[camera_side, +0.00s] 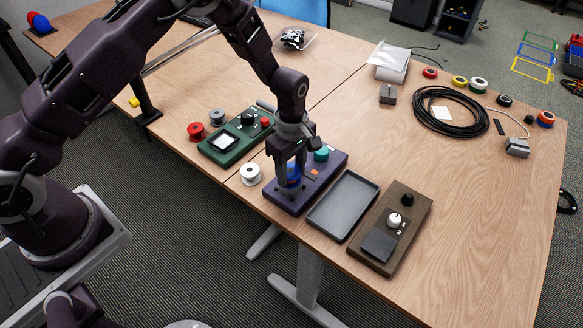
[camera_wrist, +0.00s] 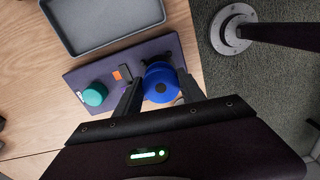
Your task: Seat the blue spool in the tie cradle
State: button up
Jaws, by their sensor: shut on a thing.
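The blue spool (camera_side: 293,175) is between the fingers of my gripper (camera_side: 291,182), over the near-left end of a purple base (camera_side: 327,181). In the wrist view, the blue spool (camera_wrist: 161,80) shows from above with a dark centre, and the fingers of my gripper (camera_wrist: 160,90) are shut on its two sides. The purple base (camera_wrist: 78,75) also carries a teal round part (camera_wrist: 95,94) and an orange patch (camera_wrist: 122,72). No separate tie cradle is clear; whatever lies under the spool is hidden. I cannot tell whether the spool touches the base.
A grey tray (camera_side: 319,226) lies right of the purple base, with a brown control box (camera_side: 418,220) beyond it. A green box (camera_side: 221,151) is to the left. A white spool (camera_side: 250,174) stands close by; a red spool (camera_side: 196,131) is farther left. A black cable coil (camera_side: 420,118) lies far right.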

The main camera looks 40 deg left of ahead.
jog(key=shift+f, duration=0.1)
dwell(0.3)
jog(key=shift+f, duration=0.75)
jog(key=shift+f, duration=0.2)
jog(key=shift+f, duration=0.4)
jog(key=o, duration=2)
jog(key=shift+c, duration=0.2)
jog(key=shift+r, duration=0.1)
jog(key=shift+r, duration=3.45)
